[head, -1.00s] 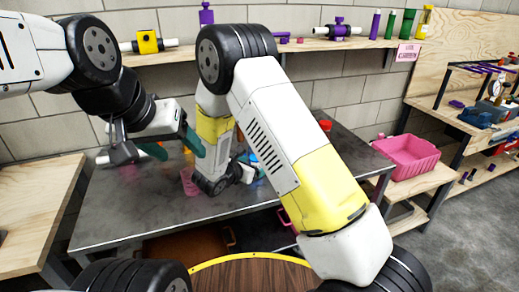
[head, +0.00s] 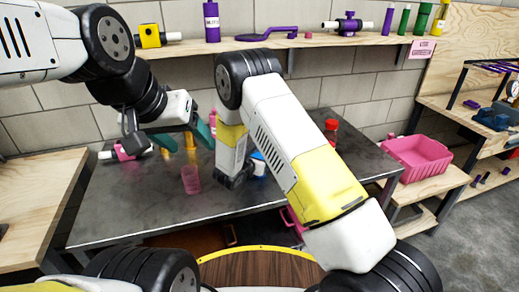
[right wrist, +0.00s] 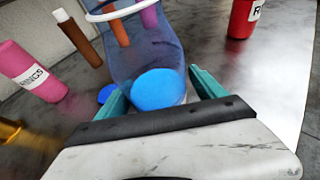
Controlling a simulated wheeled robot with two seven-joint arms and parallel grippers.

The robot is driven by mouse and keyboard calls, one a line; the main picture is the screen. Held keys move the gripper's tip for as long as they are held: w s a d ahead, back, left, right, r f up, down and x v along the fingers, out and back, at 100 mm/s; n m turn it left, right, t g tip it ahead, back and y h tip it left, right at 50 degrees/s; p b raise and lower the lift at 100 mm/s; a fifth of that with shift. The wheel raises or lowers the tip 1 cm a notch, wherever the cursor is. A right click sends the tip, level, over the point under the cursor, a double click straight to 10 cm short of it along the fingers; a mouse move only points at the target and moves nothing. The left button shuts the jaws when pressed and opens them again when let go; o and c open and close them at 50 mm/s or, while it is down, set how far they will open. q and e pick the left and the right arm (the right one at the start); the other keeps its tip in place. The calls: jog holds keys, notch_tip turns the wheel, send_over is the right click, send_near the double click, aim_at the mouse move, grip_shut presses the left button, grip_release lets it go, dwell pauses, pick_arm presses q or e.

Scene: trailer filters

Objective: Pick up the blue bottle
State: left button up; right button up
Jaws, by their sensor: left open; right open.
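The blue bottle (right wrist: 150,50) is translucent with a bright blue round end. In the right wrist view, that end lies between the two teal fingers of my right gripper (right wrist: 160,92). The fingers are apart, and I cannot tell whether they touch it. In the head view, a small blue and white part of what looks like the bottle (head: 258,164) shows behind my right arm, whose fingers are hidden there. My left gripper (head: 186,139) is open and empty in appearance, above the left part of the dark table.
A brown tube (right wrist: 80,38) stands beyond. A wall shelf (head: 290,43) runs behind. A pink crate (head: 417,160) stands to the right.

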jog(key=shift+w, duration=0.1)
jog(key=shift+c, duration=0.2)
grip_shut()
jog(key=shift+r, duration=0.15)
